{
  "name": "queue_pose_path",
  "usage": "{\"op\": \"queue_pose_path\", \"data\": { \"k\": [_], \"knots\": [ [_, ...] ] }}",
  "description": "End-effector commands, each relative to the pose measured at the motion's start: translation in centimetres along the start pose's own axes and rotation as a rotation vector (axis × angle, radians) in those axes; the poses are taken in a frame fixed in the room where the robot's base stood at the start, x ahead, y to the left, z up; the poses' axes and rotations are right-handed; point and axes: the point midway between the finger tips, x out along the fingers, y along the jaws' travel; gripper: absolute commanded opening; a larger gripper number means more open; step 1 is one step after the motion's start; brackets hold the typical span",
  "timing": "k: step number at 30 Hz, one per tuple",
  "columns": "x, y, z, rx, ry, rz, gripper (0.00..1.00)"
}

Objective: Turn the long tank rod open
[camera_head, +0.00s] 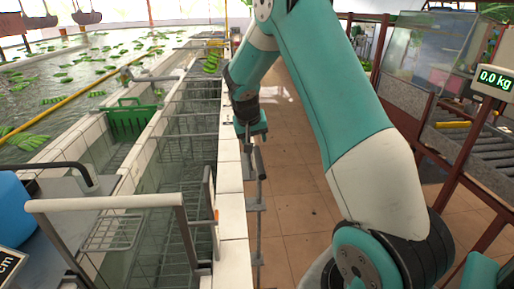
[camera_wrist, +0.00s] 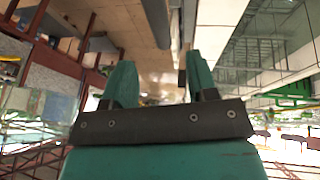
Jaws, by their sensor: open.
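The long tank rod (camera_head: 258,222) is a thin grey upright bar. It runs down the outer side of the white-tiled tank wall, through small brackets. A thicker grey piece (camera_head: 259,161) shows near its top, just below my gripper. My gripper (camera_head: 252,136) is open and points down beside the tank wall's edge. In the wrist view its two green fingers stand apart, with the gap (camera_wrist: 160,65) between them empty at the tips. A dark grey bar (camera_wrist: 155,18), probably the rod, shows beyond the gap. I cannot tell whether the gripper touches the rod in the head view.
The water tank with wire racks and a grey railing (camera_head: 110,202) lies to the left. A green crate (camera_head: 132,119) and floating green bananas are in the water. Tiled floor (camera_head: 295,200) is clear right of the wall. A roller conveyor (camera_head: 470,140) stands at the right.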

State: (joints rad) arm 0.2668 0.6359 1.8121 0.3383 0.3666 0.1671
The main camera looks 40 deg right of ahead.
Motion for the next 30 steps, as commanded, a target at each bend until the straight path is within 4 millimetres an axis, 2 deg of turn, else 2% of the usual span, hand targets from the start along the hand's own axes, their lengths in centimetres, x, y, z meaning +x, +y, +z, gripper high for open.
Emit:
{"op": "queue_pose_path", "data": {
  "k": [6,12,23,24,26,30],
  "knots": [
    [4.4,0.1,-0.1,-0.001,-0.003,0.000,0.53],
    [7.0,0.0,0.0,-0.001,-0.001,0.000,0.53],
    [7.7,-0.1,0.0,-0.001,0.001,-0.001,0.53],
    [7.7,-0.1,0.0,-0.001,0.001,-0.001,0.50],
    [7.7,-0.1,0.0,-0.001,0.001,-0.001,0.37],
    [7.7,-0.1,0.0,-0.001,0.001,-0.001,0.04]
  ]
}}
